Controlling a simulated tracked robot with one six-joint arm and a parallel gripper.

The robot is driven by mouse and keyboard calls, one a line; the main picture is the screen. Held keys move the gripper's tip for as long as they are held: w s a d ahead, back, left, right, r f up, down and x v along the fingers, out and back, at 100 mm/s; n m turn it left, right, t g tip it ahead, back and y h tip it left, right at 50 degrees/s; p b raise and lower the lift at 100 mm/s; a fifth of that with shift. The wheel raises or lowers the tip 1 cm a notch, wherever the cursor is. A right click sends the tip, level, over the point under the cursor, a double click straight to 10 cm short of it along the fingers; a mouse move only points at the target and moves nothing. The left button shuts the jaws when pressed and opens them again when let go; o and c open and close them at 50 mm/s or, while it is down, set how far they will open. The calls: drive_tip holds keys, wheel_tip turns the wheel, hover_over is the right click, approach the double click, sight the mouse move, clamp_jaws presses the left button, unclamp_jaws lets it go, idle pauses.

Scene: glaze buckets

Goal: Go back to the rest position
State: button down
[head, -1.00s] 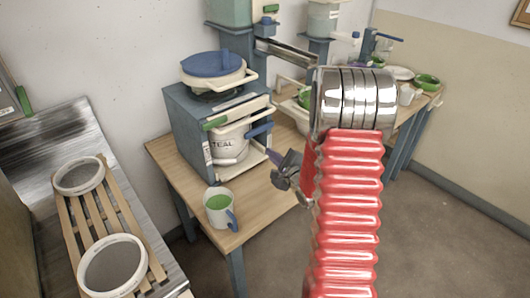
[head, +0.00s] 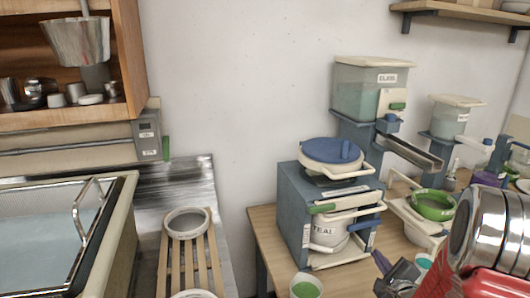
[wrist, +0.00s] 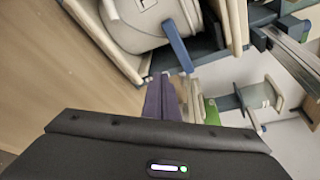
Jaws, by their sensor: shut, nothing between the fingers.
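My gripper (head: 381,262) shows at the lower right of the head view, beside my red arm. Its fingers are shut and empty. In the wrist view the purple-grey fingers of my gripper (wrist: 160,88) are together, in front of the blue cabinet's open side. The blue cabinet (head: 291,207) holds a white bucket labelled TEAL (head: 328,236), which also shows in the wrist view (wrist: 135,25). In the head view my gripper appears just right of and below the cabinet's front. I cannot tell the exact gap.
A cup of green glaze (head: 306,288) stands at the table's near edge, partly cut off. A glaze dispenser (head: 365,88) with a metal chute (head: 410,152) and a green bowl (head: 433,205) are to the right. A slatted rack (head: 163,260) with sieves lies left.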

drive_tip(key=s+a+r+n+g+h, duration=0.2)
drive_tip(key=s+a+r+n+g, duration=0.35)
drive_tip(key=a+r+n, duration=0.55)
drive_tip(key=s+a+r+n+g+y, duration=0.1)
drive_tip(key=s+a+r+n+g, duration=0.1)
drive_tip(key=s+a+n, duration=0.5)
drive_tip(key=s+a+r+n+g+y, duration=0.2)
drive_tip(key=s+a+n, duration=0.5)
drive_tip(key=s, duration=0.8)
drive_tip(key=shift+s+a+r+n, duration=0.4)
drive_tip(key=shift+r+n, duration=0.1)
drive_tip(key=shift+r, duration=0.1)
drive_tip(key=shift+w, duration=0.1)
